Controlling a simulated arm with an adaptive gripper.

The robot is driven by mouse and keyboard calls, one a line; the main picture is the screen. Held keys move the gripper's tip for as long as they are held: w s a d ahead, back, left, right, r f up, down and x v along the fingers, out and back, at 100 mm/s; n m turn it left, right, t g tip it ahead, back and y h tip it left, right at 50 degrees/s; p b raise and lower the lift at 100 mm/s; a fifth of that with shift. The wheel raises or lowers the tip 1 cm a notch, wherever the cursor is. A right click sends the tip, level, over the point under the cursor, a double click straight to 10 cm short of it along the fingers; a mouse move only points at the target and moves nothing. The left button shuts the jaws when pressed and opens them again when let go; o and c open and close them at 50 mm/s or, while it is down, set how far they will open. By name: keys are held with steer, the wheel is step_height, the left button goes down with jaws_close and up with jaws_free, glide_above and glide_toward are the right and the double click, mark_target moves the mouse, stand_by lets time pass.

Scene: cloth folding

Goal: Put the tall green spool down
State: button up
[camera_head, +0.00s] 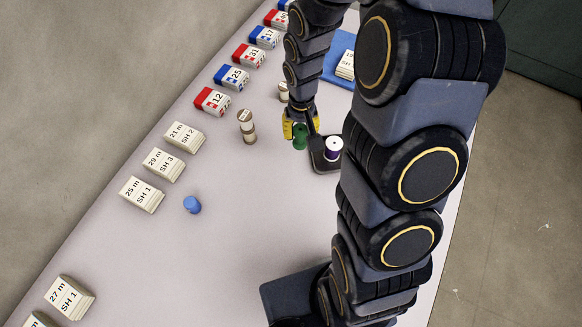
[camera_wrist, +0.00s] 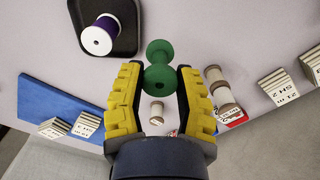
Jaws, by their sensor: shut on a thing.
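In the head view my gripper (camera_head: 296,128) holds the green spool (camera_head: 300,137) just left of a dark tray. I cannot tell whether the spool touches the table. The dark tray (camera_head: 318,142) carries a spool with purple thread and a white top (camera_head: 334,146). The tray (camera_wrist: 128,48) and purple spool (camera_wrist: 97,40) also show at upper left in the wrist view.
A beige spool (camera_head: 246,127) stands left of my gripper, and another (camera_head: 283,91) is behind it. Labelled blocks (camera_head: 184,136) line the left edge. A blue mat (camera_head: 339,46) lies at the back. The table's near middle is clear.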

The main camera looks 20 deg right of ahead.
mark_target(299, 143)
steer(key=shift+f, duration=3.75)
steer(key=o, duration=0.9)
steer(key=shift+f, duration=0.15)
